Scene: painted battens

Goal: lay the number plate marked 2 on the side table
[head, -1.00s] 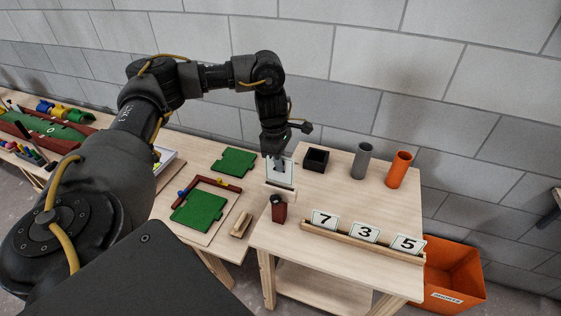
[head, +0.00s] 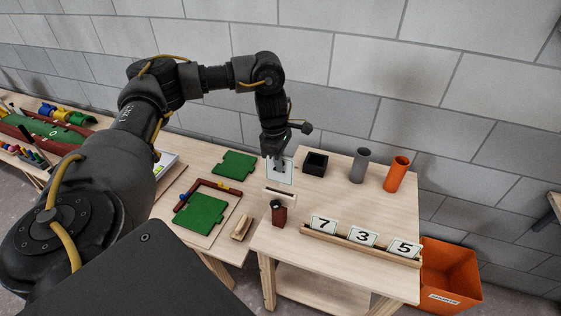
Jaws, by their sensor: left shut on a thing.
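My left gripper (head: 279,164) is shut on a white number plate (head: 287,178), gripped near its top edge. The plate hangs roughly upright above the back left part of the right-hand wooden table (head: 345,211). Its mark cannot be read; the gripper covers part of it. Just below and in front of the plate is a small pale wooden stand (head: 281,196). A wooden rack (head: 345,241) at the table's front holds plates marked 7 (head: 323,225), 3 (head: 362,237) and 5 (head: 403,248). My right gripper is not in view.
A black open box (head: 315,163), a grey cylinder (head: 359,166) and an orange cylinder (head: 396,172) stand at the back. A dark red holder (head: 279,213) stands near the left edge. An orange bin (head: 447,270) is at right. The table's middle is clear.

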